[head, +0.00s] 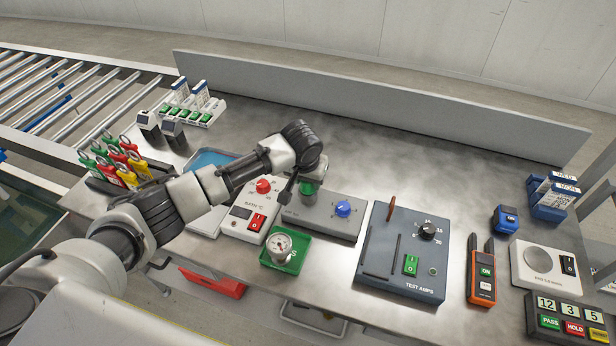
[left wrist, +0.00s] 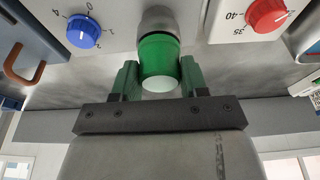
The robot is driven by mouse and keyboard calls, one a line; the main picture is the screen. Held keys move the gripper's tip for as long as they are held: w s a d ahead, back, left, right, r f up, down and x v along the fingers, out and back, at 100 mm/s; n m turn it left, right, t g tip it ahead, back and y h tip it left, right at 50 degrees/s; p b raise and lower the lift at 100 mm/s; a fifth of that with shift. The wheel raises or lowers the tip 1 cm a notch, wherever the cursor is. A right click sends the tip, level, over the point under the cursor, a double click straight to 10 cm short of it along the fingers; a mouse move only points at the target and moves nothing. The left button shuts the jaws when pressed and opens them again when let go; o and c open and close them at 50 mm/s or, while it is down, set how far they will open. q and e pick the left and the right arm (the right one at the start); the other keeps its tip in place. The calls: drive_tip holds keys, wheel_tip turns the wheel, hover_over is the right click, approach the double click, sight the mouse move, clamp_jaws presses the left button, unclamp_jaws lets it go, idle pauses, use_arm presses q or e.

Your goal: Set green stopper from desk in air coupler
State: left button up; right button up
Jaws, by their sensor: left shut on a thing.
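My left gripper (head: 296,187) is over the grey air box (head: 325,222) with the blue knob (head: 343,209). In the left wrist view its two fingers (left wrist: 160,76) stand on either side of the green stopper (left wrist: 159,55) and are shut on it. The stopper's far end meets a round grey metal coupler (left wrist: 158,17), in line with it; how deep it sits cannot be told. In the head view only a little green (head: 308,188) shows beside the gripper. My right gripper is not in view.
The bath unit with a red knob (head: 263,186) stands close left of the air box, partly under my arm. A test amps box (head: 405,250) stands to the right.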

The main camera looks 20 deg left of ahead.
use_arm(q)
drive_tip(key=o, duration=1)
drive_tip(key=shift+f, duration=0.15)
drive_tip(key=b+v, duration=0.1)
drive_tip(key=v, duration=1)
drive_tip(key=shift+f, duration=0.15)
